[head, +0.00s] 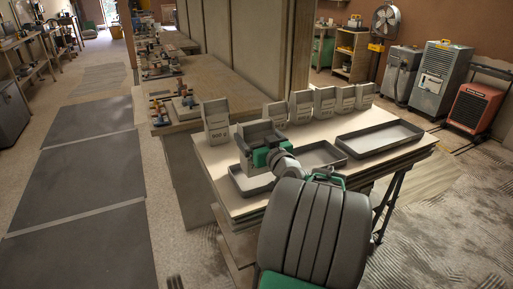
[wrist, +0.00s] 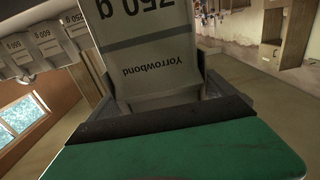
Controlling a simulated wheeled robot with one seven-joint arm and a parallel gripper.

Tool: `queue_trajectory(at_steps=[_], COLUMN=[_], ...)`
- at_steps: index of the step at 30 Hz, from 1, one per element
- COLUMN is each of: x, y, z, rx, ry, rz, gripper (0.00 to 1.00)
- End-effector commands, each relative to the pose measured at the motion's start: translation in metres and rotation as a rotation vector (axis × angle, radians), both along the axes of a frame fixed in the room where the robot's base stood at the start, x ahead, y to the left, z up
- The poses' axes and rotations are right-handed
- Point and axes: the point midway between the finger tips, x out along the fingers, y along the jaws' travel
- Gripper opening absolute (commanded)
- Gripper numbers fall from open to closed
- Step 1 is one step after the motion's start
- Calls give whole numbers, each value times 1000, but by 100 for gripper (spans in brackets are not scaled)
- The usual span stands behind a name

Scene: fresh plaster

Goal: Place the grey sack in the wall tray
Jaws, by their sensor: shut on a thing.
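My gripper (head: 262,150) is shut on a light grey sack (head: 257,131) and holds it upright above the left end of the table. In the wrist view the sack (wrist: 150,55) sits between the jaws, its print "750 g" and "Yorrowbond" upside down. Three shallow dark grey trays stand on the table: a left one (head: 235,184) just below my gripper, a middle one (head: 340,160) and a right one (head: 400,143). They look empty where visible. I cannot read which is the wall tray. My arm hides parts of the left and middle trays.
A grey "900 g" sack (head: 216,127) stands at the table's left back corner. Several similar sacks (head: 301,108) stand in a row along the back edge. A workbench (head: 205,85) with tools lies behind. Grey and orange machines (head: 473,106) stand at the right.

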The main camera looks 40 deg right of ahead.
Motion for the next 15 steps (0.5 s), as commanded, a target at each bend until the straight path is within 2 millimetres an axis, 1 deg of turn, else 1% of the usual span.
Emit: queue_trajectory(at_steps=[1,5,7,9,12,15], x=[5,11,16,15,14,14], y=[-3,-8,-10,-10,-10,-10], z=[-4,-13,-20,-33,-47,-46], rx=[-3,-5,-3,-1,-2,-6], ry=[-4,-5,-4,-5,-5,-7], rz=[2,1,1,1,0,0], gripper=[22,22,22,22,22,22])
